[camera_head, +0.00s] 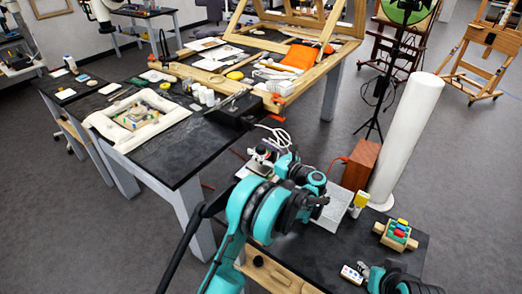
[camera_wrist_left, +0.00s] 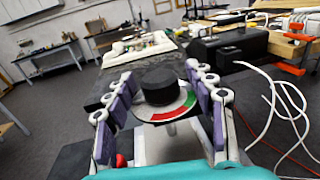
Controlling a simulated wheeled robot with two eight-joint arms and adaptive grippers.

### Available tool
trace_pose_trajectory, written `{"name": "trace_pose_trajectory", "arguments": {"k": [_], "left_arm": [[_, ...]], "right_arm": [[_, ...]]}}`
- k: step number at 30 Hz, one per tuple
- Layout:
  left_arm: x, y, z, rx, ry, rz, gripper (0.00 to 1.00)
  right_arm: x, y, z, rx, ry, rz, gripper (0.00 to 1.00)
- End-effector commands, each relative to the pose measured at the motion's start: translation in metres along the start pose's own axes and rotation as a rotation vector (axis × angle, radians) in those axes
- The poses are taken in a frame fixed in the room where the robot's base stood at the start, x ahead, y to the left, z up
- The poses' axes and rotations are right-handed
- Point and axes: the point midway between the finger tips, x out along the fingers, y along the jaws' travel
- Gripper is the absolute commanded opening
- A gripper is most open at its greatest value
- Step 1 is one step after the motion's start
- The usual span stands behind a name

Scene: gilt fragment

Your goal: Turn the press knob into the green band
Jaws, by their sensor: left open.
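The black press knob (camera_wrist_left: 159,86) stands on a round dial in the left wrist view. The dial's green band (camera_wrist_left: 190,101) is at its right and a red band (camera_wrist_left: 168,115) lies along its near edge. I cannot make out a pointer mark on the knob. My left gripper (camera_head: 266,157) is open, with its purple-padded fingers on either side of the knob. A gap shows at each side, so the fingers look clear of it. In the head view the knob and dial are hidden or too small to tell.
White cables (camera_wrist_left: 283,112) hang right of the gripper. A black box (camera_head: 235,109) sits on the dark workbench behind.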

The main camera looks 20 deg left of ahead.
Motion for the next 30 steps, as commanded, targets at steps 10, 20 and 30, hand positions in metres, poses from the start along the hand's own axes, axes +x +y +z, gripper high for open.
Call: {"name": "trace_pose_trajectory", "arguments": {"k": [10, 20, 30], "left_arm": [[0.000, 0.000, 0.000, 0.000, 0.000, 0.000, 0.04], [0.000, 0.001, 0.000, 0.000, 0.000, -0.054, 0.04], [0.001, 0.002, -0.001, 0.001, -0.001, -0.298, 0.04]], "right_arm": [[0.000, 0.000, 0.000, 0.000, 0.000, 0.000, 0.40], [0.003, 0.000, 0.002, 0.000, 0.000, 0.000, 0.40], [0.012, 0.000, 0.009, 0.000, 0.000, 0.000, 0.40]]}}
